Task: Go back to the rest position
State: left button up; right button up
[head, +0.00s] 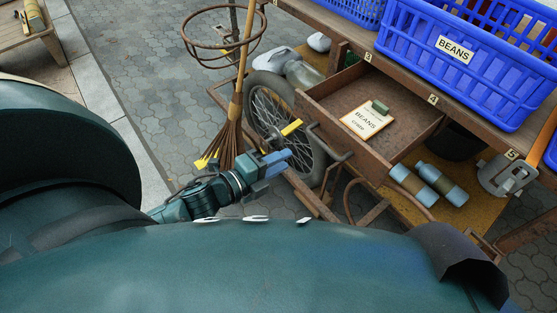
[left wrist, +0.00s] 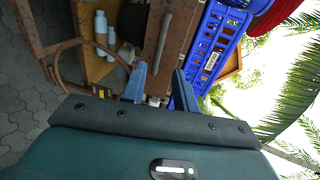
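My left gripper (head: 277,162) is in front of the cart's wheel and to the left of the open drawer in the head view. Its two blue fingers also show in the left wrist view (left wrist: 160,78), standing apart with nothing held between them. My right gripper is in neither view. My own teal body and arm cover the bottom and left of the head view and hide the ground there.
A wooden drawer (head: 318,98) stands open, holding a BEANS card (head: 367,121). Blue crates (head: 478,78) sit on the cart. Two bottles (head: 428,184) lie on the lower shelf. A broom (head: 238,105) leans near the wheel (head: 273,112).

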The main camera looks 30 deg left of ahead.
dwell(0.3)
